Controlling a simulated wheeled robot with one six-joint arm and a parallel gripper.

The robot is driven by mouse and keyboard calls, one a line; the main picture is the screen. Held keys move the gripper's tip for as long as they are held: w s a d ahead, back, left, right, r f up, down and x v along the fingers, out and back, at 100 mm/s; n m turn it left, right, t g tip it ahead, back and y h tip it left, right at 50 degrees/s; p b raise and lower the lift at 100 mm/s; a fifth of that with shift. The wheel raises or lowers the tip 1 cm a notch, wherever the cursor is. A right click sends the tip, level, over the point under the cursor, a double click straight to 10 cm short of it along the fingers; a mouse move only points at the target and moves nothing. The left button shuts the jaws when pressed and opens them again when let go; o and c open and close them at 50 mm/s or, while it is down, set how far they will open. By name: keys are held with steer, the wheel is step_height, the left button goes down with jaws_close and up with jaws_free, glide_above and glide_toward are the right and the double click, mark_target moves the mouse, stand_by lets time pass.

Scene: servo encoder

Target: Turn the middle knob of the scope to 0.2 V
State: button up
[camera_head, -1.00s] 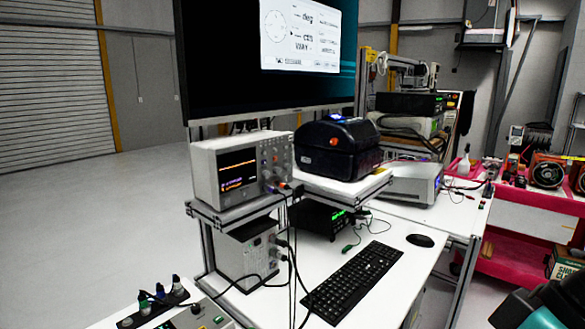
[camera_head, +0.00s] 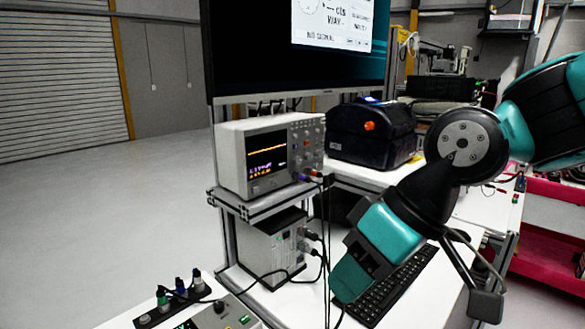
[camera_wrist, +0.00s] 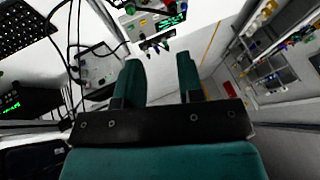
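The scope (camera_head: 252,160) is a light grey box on a raised shelf at the middle left of the head view. Its dark screen (camera_head: 267,160) shows an orange trace and coloured text. Its knobs (camera_head: 306,146) are on the panel right of the screen. They are small, and I cannot read their settings. My gripper (camera_wrist: 159,80) is open and empty in the wrist view, its two teal fingers apart. In the head view my gripper points down in front of the keyboard, below and right of the scope, not touching it. I cannot make out the scope in the wrist view.
A black printer (camera_head: 370,135) stands right of the scope. Cables (camera_head: 325,235) hang from the scope's front. A grey box unit (camera_head: 262,250) sits beneath the shelf. The keyboard (camera_head: 395,290) lies behind my arm. A large monitor (camera_head: 250,60) stands above.

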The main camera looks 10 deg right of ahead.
steer(key=w+d+f+t+y+b, duration=0.1)
steer(key=w+f+t+b, duration=0.15)
steer(key=w, duration=0.45)
steer(key=w+d+f+t+y+b, duration=0.1)
steer(key=w+t+b, duration=0.1)
steer(key=w+b, duration=0.3)
steer(key=m+t+y+b, duration=0.2)
steer(key=t+y+b, duration=0.1)
steer(key=t+b, duration=0.5)
glide_toward(311, 157)
steer(key=p+x, duration=0.4)
steer(key=x, duration=0.4)
steer(key=shift+w+a, duration=0.25)
steer(key=shift+a, duration=0.05)
steer(key=shift+c, duration=0.3)
jaws_close()
